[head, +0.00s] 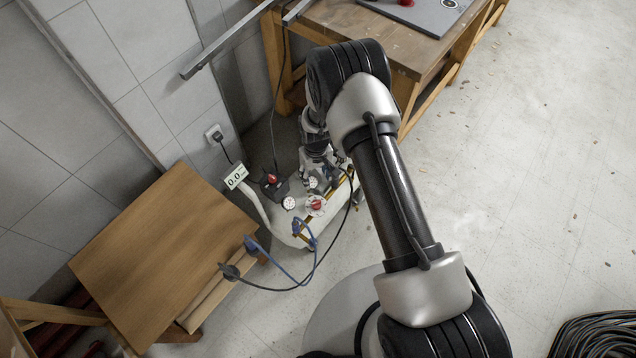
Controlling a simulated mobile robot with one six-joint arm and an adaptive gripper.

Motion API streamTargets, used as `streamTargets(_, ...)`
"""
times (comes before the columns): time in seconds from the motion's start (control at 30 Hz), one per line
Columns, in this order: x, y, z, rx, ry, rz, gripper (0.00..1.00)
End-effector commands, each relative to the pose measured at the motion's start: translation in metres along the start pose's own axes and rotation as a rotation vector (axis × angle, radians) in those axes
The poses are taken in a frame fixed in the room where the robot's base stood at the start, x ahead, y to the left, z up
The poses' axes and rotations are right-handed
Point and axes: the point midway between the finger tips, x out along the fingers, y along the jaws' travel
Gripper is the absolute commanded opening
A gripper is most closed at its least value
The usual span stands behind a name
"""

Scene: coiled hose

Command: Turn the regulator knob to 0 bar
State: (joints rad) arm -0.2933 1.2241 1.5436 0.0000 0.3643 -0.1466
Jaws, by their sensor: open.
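A small white compressor (277,212) stands on the floor in the middle of the head view. On its top is a red knob (316,204) on a round pale dial, which looks like the regulator knob. The pointer and scale marks are too small to read. My arm partly hides the compressor's far side.
Another red control (271,179) sits on a black box at the compressor's back left. Blue hose fittings (300,228) and a dark hose hang at its front. A wooden table (165,250) stands left, a workbench (400,40) behind, and a coiled hose (597,336) lies at lower right.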

Motion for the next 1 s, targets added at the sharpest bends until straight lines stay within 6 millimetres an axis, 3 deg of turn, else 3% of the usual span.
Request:
streamTargets(0.27, 0.033, -0.004, 0.006, -0.01, -0.011, -0.002, 0.52)
streamTargets(0.8, 0.147, -0.004, 0.007, -0.009, -0.01, -0.002, 0.52)
streamTargets(1.0, 0.177, -0.004, 0.007, -0.009, -0.009, -0.002, 0.52)
